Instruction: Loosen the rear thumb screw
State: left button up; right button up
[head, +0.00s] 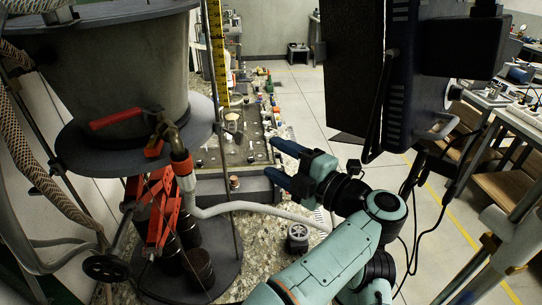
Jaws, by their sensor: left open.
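A dark grey tank or tray (245,187) stands on the speckled worktop, left of my left gripper. A small copper-coloured knob (234,182) sits at its near edge. Several small fittings stand farther back on it. They are too small to tell which one is the rear thumb screw. My left gripper (277,164) is open, with its blue fingers pointing left over the tank's right end. Nothing shows between the fingers, and they look apart from the knob. My right gripper is not in view.
A large grey drum (100,75) on a round plate, with a red-handled valve (117,119), stands at left. A pale hose (255,208) crosses the worktop. A yellow ruler (218,50) stands upright behind. A dark monitor-like panel (355,70) hangs at upper right. Tiled floor lies right.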

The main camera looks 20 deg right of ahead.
aim_at(33, 191)
jog(key=k+j, duration=0.3)
jog(key=k, duration=0.15)
jog(key=k+j, duration=0.25)
jog(key=k, duration=0.25)
